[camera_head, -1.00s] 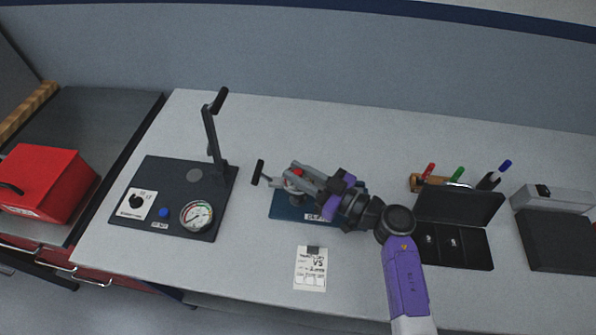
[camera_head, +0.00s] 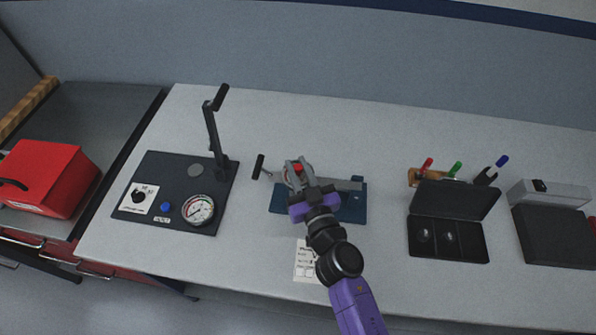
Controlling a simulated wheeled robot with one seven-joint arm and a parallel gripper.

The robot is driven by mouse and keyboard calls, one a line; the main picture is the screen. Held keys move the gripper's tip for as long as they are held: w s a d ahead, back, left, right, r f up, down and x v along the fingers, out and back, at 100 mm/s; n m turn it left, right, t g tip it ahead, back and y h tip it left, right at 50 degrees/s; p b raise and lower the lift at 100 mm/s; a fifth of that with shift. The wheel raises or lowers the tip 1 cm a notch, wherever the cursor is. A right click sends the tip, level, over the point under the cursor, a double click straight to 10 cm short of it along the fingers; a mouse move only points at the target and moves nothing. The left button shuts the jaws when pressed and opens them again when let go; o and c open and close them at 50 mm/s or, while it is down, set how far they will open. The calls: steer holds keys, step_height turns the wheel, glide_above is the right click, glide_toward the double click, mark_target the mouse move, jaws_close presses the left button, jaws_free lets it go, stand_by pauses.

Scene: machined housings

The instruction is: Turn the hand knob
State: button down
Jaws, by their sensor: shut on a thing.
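The blue base plate (camera_head: 352,207) stands in the middle of the bench and bears a grey fixture. A dark T-shaped handle (camera_head: 260,166) sticks out at the fixture's left end. A red-topped round part (camera_head: 297,168), seemingly the hand knob, shows between the fingers. My gripper (camera_head: 296,171) reaches in from the front, its grey fingers shut on the knob. The fingers and wrist hide most of the knob and part of the plate.
A black gauge panel (camera_head: 178,222) with an upright lever (camera_head: 213,130) stands to the left. An open black case (camera_head: 462,241) and a marker holder (camera_head: 424,182) stand to the right. A paper card (camera_head: 304,262) lies in front, partly hidden by my arm.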

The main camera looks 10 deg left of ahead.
mark_target(297, 173)
steer(key=h+b, duration=0.1)
steer(key=b, duration=0.1)
steer(key=m+t+b, duration=0.1)
steer(key=b, duration=0.1)
steer(key=shift+w+f+h, duration=0.1)
steer(key=shift+f+h, duration=0.1)
steer(key=shift+h, duration=0.2)
steer(key=m+h+b, duration=0.1)
steer(key=b, duration=0.2)
steer(key=shift+a, duration=0.1)
steer(key=shift+r+m+t+h+b, duration=0.1)
steer(key=shift+m+t+h+b, duration=0.4)
steer(key=shift+b, duration=0.65)
steer(key=shift+r+m+h+b, duration=0.25)
steer(key=shift+h+b, duration=0.45)
steer(key=shift+b, duration=0.5)
steer(key=c, duration=1.3)
jaws_free()
steer(key=shift+f, duration=0.15)
steer(key=shift+s, duration=0.25)
steer(key=s, duration=0.2)
steer(key=s+b, duration=0.1)
steer(key=s, duration=0.1)
steer(key=s+d, duration=0.1)
steer(key=s, duration=0.1)
steer(key=shift+s+f+b, duration=0.1)
steer(key=shift+s+b, duration=0.2)
steer(key=shift+s, duration=0.1)
steer(key=shift+s+d, duration=0.1)
steer(key=shift+s, duration=0.3)
